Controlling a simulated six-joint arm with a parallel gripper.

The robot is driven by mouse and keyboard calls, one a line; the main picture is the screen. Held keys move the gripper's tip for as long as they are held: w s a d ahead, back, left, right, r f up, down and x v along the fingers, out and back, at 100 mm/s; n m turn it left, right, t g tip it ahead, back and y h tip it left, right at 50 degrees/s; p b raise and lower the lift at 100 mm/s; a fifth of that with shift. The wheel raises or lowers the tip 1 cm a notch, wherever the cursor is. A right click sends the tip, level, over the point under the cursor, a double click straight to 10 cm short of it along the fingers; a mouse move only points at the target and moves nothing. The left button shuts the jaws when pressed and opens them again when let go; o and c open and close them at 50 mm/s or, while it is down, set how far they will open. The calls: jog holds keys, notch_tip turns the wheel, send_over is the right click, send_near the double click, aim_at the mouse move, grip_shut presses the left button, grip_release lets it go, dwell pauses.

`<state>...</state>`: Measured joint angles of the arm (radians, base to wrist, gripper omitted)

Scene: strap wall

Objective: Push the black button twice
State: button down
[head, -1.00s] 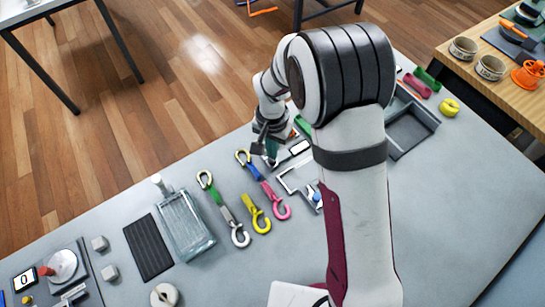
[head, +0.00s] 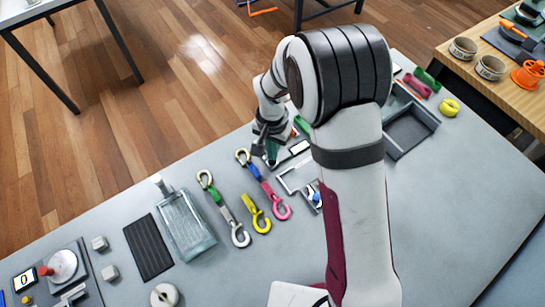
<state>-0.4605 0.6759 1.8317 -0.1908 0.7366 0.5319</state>
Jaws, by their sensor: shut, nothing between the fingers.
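My gripper (head: 270,155) is shut and empty. It points down over the far edge of the grey table, beside a small device with a white display (head: 300,147). I cannot make out a black button in the head view. The part of the device under my fingertips is hidden by my gripper, and my arm covers the area to its right. I cannot tell whether the fingertips touch anything.
Coloured hook straps (head: 222,208), a glass tray (head: 185,225) and a black ridged mat (head: 150,247) lie to the left. A panel with a red knob (head: 46,271) is at far left. A grey tray (head: 410,130) is right of my arm. The right front table is clear.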

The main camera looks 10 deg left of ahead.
jog(key=shift+f, duration=0.8)
jog(key=shift+r, duration=2.55)
jog(key=s+d+r+m+y, duration=0.1)
jog(key=s+d+r+m, duration=0.1)
jog(key=s+d+r, duration=1.15)
jog(key=s+d, duration=0.1)
jog(key=s, duration=0.8)
jog(key=shift+s+r+m+y, duration=0.3)
jog(key=shift+y, duration=0.1)
